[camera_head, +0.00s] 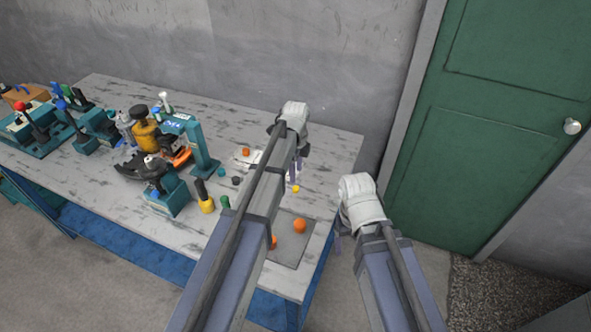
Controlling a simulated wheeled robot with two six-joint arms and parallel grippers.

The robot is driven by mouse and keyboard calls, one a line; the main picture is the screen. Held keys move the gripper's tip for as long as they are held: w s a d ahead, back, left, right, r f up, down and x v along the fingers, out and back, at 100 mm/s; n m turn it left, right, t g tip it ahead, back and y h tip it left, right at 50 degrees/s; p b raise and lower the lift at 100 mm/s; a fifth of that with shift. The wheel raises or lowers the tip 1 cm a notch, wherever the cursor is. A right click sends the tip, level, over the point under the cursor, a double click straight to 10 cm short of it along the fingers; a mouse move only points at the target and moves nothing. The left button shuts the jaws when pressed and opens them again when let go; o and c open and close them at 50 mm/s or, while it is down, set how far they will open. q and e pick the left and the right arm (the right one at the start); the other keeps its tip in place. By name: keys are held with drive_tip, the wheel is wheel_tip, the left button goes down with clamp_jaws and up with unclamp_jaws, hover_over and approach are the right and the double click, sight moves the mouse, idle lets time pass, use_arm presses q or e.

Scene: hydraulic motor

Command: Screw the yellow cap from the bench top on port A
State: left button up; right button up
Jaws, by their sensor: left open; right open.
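A small yellow cap (296,188) lies on the bench top (330,150) toward its right end. My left gripper (295,172) is open just above and behind the cap, partly hidden by its own arm. I cannot tell whether it touches the cap. My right gripper (339,232) is open, beside the right edge of the bench, and mostly hidden by its wrist. A dark and yellow motor-like unit (146,133) stands in a teal fixture (203,148) left of centre. Port A is too small to make out.
Orange balls (300,225) lie on a grey mat (291,247) at the front right. A yellow-and-black tool (205,199) and small dark caps stand near the fixture. Teal devices with levers (38,128) fill the left end. A green door (490,110) is at right.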

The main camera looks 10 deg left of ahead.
sight(296, 188)
use_arm(q)
wheel_tip(296, 188, down, 7)
drive_tip(key=b, duration=0.6)
drive_tip(key=shift+f+b, duration=0.2)
drive_tip(key=shift+b, duration=0.15)
use_arm(e)
wheel_tip(296, 188, down, 7)
drive_tip(key=shift+f, duration=0.15)
use_arm(q)
clamp_jaws()
drive_tip(key=shift+r, duration=0.2)
drive_tip(key=shift+r+p, duration=2.9)
drive_tip(key=shift+p, duration=0.2)
use_arm(e)
wheel_tip(296, 188, up, 6)
drive_tip(key=shift+c, duration=0.2)
